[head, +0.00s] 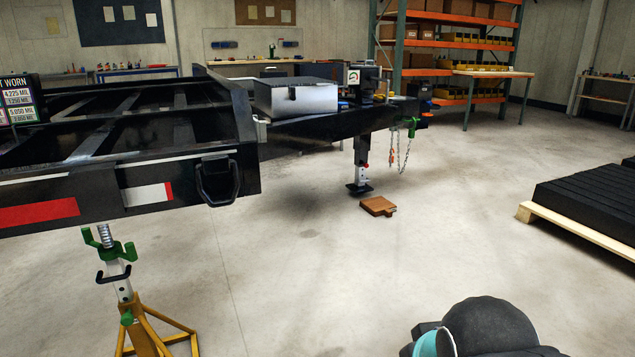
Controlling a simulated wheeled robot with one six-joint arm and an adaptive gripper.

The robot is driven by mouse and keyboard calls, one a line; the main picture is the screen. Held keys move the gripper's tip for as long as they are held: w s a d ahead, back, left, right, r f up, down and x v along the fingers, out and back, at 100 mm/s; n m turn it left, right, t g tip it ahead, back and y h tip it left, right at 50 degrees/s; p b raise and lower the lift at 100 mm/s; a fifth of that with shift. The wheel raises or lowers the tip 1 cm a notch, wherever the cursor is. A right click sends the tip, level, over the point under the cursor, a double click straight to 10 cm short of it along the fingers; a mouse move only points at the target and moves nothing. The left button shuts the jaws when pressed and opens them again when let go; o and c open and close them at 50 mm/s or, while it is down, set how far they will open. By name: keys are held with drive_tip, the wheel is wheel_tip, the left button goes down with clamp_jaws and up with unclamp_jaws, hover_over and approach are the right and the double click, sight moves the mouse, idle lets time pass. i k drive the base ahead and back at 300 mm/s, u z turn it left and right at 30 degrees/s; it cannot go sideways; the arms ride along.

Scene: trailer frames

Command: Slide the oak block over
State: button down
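The oak block (378,206) is a flat brown wooden piece with a short tab at its front right. It lies on the concrete floor near the middle of the head view. The trailer's jack (361,165) stands just behind and left of it, with a dark foot plate (359,188) at its lower end. The block looks beside the foot, not under it. I cannot tell whether the foot touches the floor. Part of my own arm shows at the bottom right, well in front of the block. My gripper's fingers are not in view.
The black trailer frame (200,135) fills the left, with a yellow jack stand (150,335) under its near corner. Safety chains (404,152) hang from the tongue near the block. A pallet (575,228) with black stacked material is at right. The floor (330,280) before the block is clear.

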sight(377, 206)
drive_tip(key=z, duration=0.05)
drive_tip(key=i, duration=1.95)
drive_tip(key=z, duration=0.3)
drive_tip(key=i, duration=2.75)
drive_tip(key=z, duration=0.25)
